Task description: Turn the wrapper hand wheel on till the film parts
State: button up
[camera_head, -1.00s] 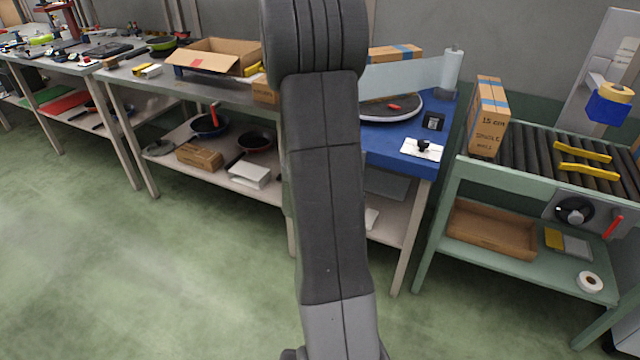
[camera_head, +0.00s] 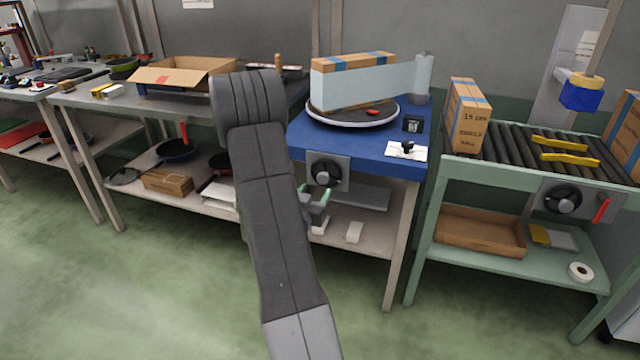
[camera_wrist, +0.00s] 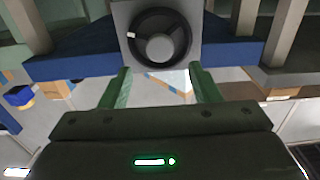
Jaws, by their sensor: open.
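The wrapper hand wheel (camera_head: 325,174) is a black round wheel on a grey plate on the front of the blue wrapper table (camera_head: 378,158). In the wrist view the hand wheel (camera_wrist: 160,36) shows a grey hub and a white mark at its left. My gripper (camera_head: 318,197) is just below the wheel in the head view, partly behind my arm. Its green fingers (camera_wrist: 158,82) are apart with nothing between them, short of the wheel. A carton (camera_head: 340,72) stands on the round turntable (camera_head: 335,119). The pale film (camera_head: 390,82) stretches from the carton to the film roll (camera_head: 423,78).
A green roller conveyor table (camera_head: 430,200) with a similar wheel (camera_head: 563,201) and a red lever (camera_head: 602,210) stands at the right. A steel bench (camera_head: 95,107) with an open box (camera_head: 185,75) stands at the left. The floor in front is clear.

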aim_at(323, 179)
jog(key=x, duration=0.6)
jog(key=shift+c, duration=0.5)
jog(key=c, duration=0.9)
jog(key=shift+b, duration=0.3)
jog(key=shift+f+b, duration=0.15)
jog(key=shift+b, duration=0.15)
jog(key=shift+m+b, duration=0.4)
jog(key=m+b, duration=0.2)
jog(key=b, duration=0.1)
jog(key=shift+f, duration=0.1)
jog(key=m+b, duration=0.2)
jog(key=b, duration=0.1)
jog(key=shift+m, duration=0.4)
jog(key=shift+d, duration=0.1)
